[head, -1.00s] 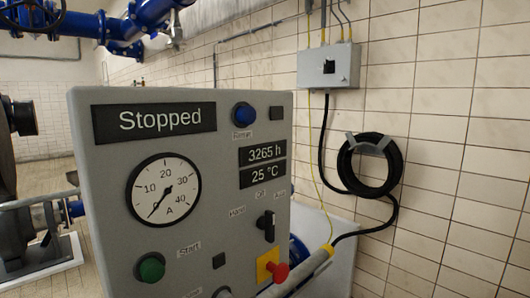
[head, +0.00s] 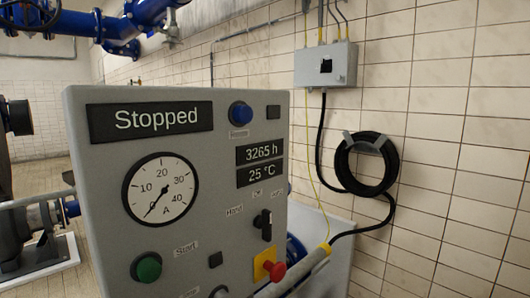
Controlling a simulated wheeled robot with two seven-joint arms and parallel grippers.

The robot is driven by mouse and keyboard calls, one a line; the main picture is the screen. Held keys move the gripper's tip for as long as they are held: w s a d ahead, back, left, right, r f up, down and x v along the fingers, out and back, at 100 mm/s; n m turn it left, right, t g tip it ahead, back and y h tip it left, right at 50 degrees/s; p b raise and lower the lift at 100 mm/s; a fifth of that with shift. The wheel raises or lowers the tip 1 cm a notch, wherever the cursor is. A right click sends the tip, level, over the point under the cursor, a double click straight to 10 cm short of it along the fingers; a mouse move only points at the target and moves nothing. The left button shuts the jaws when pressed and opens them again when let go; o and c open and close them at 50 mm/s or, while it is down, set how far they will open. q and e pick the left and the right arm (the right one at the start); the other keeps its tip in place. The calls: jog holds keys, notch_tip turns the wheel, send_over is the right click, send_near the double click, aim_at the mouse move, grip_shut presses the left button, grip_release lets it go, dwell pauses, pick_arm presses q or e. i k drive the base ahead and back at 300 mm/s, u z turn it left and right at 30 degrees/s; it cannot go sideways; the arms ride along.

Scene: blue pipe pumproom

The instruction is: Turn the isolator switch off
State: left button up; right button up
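Two things could be the isolator switch; no label that I can read settles which. A grey wall box (head: 341,68) at upper right carries a black switch knob (head: 326,66) on a dark square. A red knob on a yellow plate (head: 262,266) sits low on the right of the grey control panel (head: 80,200). Above it is a black selector switch (head: 263,222), its handle about upright, below the label Off, with Hand to its left. The panel display (head: 150,118) reads "Stopped". Neither of my grippers is in the head view.
The panel fills the left and middle foreground, with an ammeter (head: 160,188) near zero and a green Start button (head: 146,267). A coiled black cable (head: 343,160) hangs on the tiled wall under the wall box. Blue pipes (head: 75,22) run at upper left.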

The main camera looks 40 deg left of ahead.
aim_at(324, 65)
jog(key=z, duration=0.35)
jog(key=i, duration=2.8)
jog(key=u, duration=2.55)
